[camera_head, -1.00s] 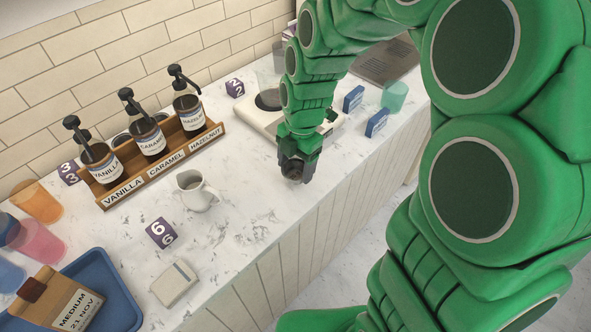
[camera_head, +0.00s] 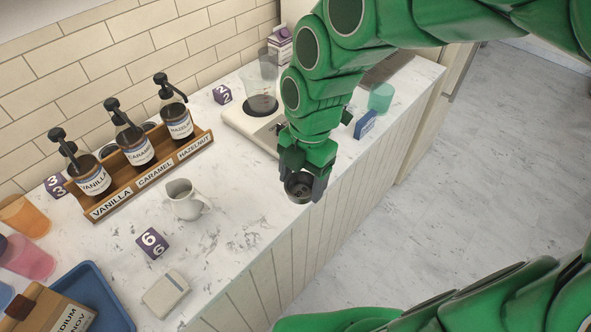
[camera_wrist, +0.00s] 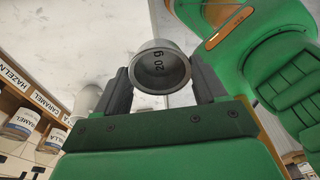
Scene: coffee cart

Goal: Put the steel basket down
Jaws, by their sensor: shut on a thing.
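My gripper (camera_head: 304,187) is shut on a small round steel basket (camera_head: 298,190). In the head view the basket hangs between the fingertips near the front edge of the marble counter (camera_head: 232,240). It is hard to tell whether it is over the counter or just beyond the edge.
A white jug (camera_head: 184,200) and a purple "6" block (camera_head: 152,243) stand to the left on the counter. A syrup rack (camera_head: 150,175) is behind. A scale (camera_head: 240,122) holding a clear vessel is behind the gripper. Open marble lies around the jug.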

